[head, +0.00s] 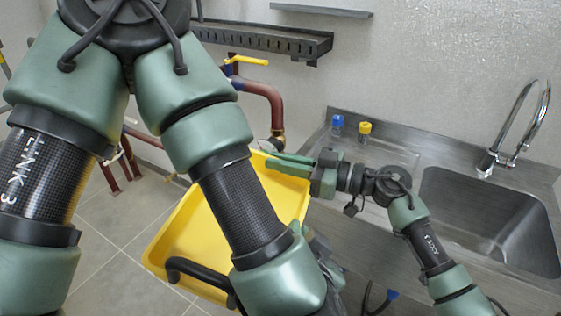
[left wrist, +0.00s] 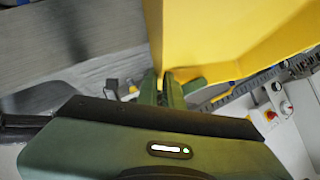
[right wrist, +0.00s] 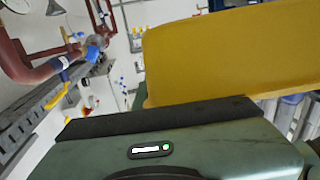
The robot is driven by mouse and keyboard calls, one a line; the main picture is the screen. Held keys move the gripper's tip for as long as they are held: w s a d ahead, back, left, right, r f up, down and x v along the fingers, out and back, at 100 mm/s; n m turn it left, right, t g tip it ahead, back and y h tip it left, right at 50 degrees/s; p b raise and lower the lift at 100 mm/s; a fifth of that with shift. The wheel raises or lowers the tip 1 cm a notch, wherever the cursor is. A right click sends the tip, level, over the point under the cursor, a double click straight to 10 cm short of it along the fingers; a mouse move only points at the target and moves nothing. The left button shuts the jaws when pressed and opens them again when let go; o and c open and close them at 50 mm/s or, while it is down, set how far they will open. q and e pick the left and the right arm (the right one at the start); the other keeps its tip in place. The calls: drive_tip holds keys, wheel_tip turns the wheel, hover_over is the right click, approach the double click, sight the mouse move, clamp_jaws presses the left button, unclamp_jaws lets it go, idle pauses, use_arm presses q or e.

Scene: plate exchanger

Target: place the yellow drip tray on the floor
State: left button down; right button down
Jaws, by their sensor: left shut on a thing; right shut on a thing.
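The yellow drip tray (head: 190,235) hangs between my two grippers beside the sink unit, with tiled floor visible past its left side. My left arm link covers part of it. In the left wrist view, my left gripper (left wrist: 166,88) is shut on the edge of the tray (left wrist: 215,45); in the head view that gripper is mostly hidden behind its arm. My right gripper (head: 292,166) is shut on the tray near its upper right corner. The grey tiled floor (head: 105,255) shows at the lower left.
The steel sink unit (head: 450,165), with a tap (head: 515,130), stands close on the right. A blue-capped bottle (head: 337,123) and a yellow-capped bottle (head: 364,130) stand on it. Red pipes (head: 270,98) with a yellow valve handle (head: 247,60) run behind. Open floor lies left.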

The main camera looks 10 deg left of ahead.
use_arm(q)
drive_tip(key=shift+s+d, duration=0.1)
drive_tip(key=shift+d, duration=0.2)
